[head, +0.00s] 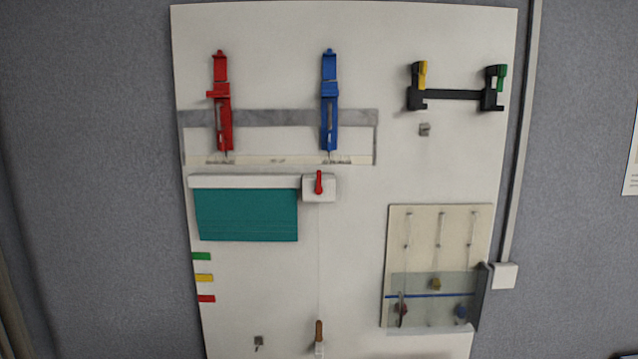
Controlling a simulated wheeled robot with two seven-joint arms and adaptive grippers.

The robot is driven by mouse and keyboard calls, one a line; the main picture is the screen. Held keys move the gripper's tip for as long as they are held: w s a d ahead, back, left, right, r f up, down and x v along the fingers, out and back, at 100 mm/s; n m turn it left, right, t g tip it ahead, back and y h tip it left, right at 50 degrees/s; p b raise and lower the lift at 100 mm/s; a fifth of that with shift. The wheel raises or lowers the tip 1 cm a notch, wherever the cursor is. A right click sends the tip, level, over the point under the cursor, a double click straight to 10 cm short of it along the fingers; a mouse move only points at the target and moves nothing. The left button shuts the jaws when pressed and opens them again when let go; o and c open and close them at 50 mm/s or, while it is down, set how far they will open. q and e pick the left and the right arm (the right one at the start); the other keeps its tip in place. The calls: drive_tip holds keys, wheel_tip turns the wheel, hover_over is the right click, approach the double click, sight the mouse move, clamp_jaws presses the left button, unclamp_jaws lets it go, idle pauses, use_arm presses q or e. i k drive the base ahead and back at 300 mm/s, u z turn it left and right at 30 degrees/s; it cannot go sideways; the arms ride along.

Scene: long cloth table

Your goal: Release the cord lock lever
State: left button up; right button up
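A small red lever (319,182) sits on a white lock box (327,190) near the middle of the white board and stands roughly upright. A thin cord (319,265) runs down from the box to a brown wooden pull (319,331) near the board's lower edge. Left of the box is a teal blind (246,214) hanging from a white housing (243,181). Neither of my grippers shows in the head view.
Red (222,115) and blue (329,115) clamp-like devices are above. A black bracket (455,94) is upper right. A panel with a clear cover (430,300) is lower right. Green, yellow and red tabs (203,278) line the left edge.

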sight(318, 189)
drive_tip(key=k, duration=0.6)
drive_tip(key=z, duration=0.75)
drive_tip(key=i, duration=1.4)
drive_tip(key=u, duration=0.8)
